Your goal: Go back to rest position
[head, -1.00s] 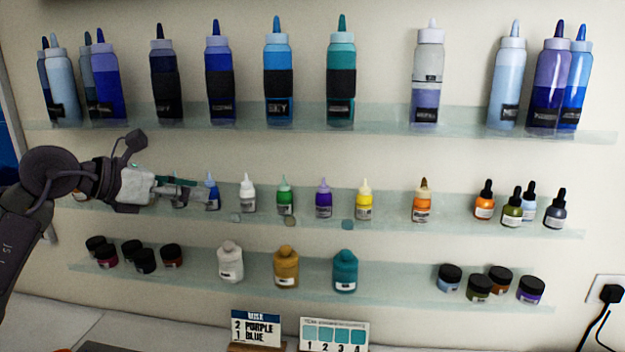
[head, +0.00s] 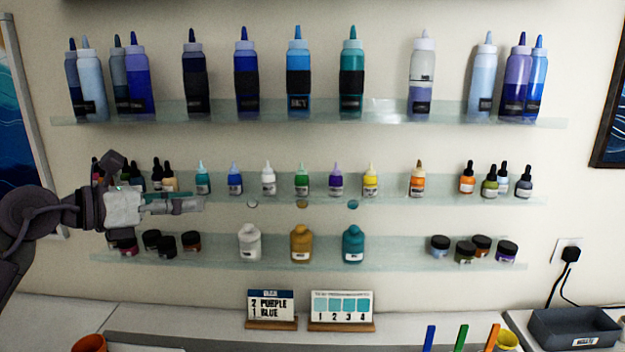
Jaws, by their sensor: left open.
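My left gripper (head: 188,204) is at the left, its arm coming in from the left edge. It is open and empty, pointing right in front of the gap between the middle and bottom shelves. It hides part of the bottles and jars behind it. A blue dropper bottle (head: 235,181) and a teal one (head: 203,179) stand on the middle shelf (head: 450,201), above and beyond the fingertips. My right gripper is not in view.
The top shelf (head: 390,110) carries tall squeeze bottles. The bottom shelf (head: 400,258) carries jars and squat bottles. A grey tray (head: 575,329) and an orange cup (head: 89,343) are in front.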

